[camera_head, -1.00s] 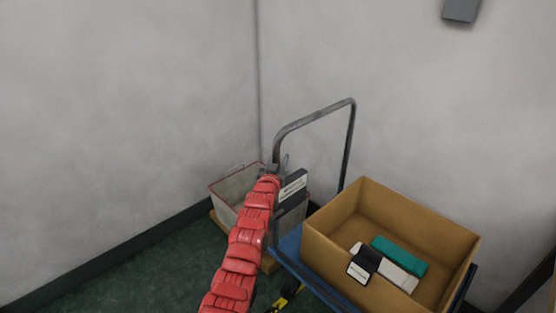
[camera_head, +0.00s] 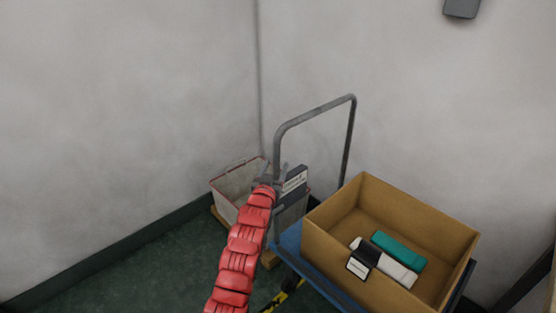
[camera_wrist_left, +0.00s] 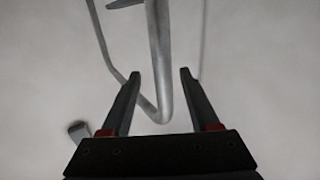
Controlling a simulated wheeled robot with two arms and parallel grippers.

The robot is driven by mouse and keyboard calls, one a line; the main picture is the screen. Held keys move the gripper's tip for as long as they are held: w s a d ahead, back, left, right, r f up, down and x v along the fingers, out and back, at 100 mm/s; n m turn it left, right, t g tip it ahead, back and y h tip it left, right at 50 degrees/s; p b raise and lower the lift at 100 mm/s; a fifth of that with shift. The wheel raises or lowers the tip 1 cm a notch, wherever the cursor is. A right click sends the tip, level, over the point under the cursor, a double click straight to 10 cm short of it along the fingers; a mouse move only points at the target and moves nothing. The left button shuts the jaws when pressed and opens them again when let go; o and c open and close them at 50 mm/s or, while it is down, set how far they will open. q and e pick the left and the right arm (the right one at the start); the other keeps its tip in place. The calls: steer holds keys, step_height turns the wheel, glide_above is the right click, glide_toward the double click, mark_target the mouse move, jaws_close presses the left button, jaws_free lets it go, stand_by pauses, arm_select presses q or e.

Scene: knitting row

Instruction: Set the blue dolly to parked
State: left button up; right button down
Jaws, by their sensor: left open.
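The blue dolly (camera_head: 291,240) stands near the room corner, with its grey tube handle (camera_head: 351,130) rising at the back. Its deck carries an open tan box (camera_head: 335,247). My left gripper (camera_head: 281,180), at the end of my red-sleeved arm, is open beside the handle's left upright. In the left wrist view the two dark fingers (camera_wrist_left: 160,85) are apart and the grey handle tube (camera_wrist_left: 158,45) shows in the gap between them. I cannot tell whether the tube is inside the jaws or just beyond. My right gripper is out of view.
A wire basket (camera_head: 226,188) with a red rim stands left of the dolly. Yellow-black floor tape (camera_head: 277,300) shows at the dolly's front left. Walls close in behind; green floor is clear at left.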

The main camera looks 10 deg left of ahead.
arm_select(q)
steer(key=s, duration=1)
steer(key=shift+s+a, duration=0.3)
steer(key=shift+s, duration=0.05)
